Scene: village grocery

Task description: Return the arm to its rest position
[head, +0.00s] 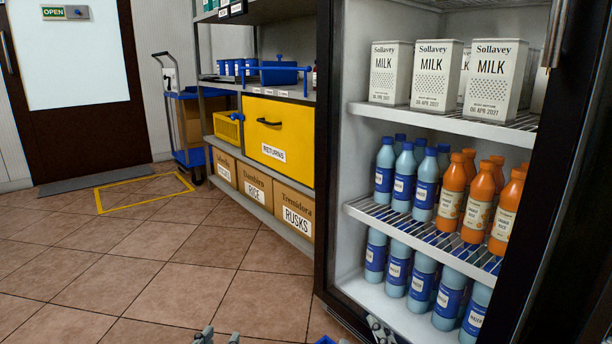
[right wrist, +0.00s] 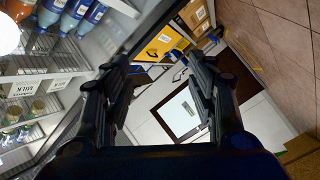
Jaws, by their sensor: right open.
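My right gripper (right wrist: 160,72) is open in the right wrist view, its two dark fingers apart with nothing between them. In the head view only the tips of my right gripper (head: 365,336) show at the bottom edge, in front of the fridge's lower corner. The tips of my left gripper (head: 219,338) show at the bottom edge, over the floor, with a gap between them. Both arms are otherwise out of the head view.
An open fridge (head: 335,190) holds milk cartons (head: 436,75), orange bottles (head: 452,192) and blue bottles (head: 403,176). Left of it stands a shelf with a yellow returns bin (head: 285,140) and cardboard boxes (head: 257,187). A blue cart (head: 188,130) stands behind. The tiled floor at left is clear.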

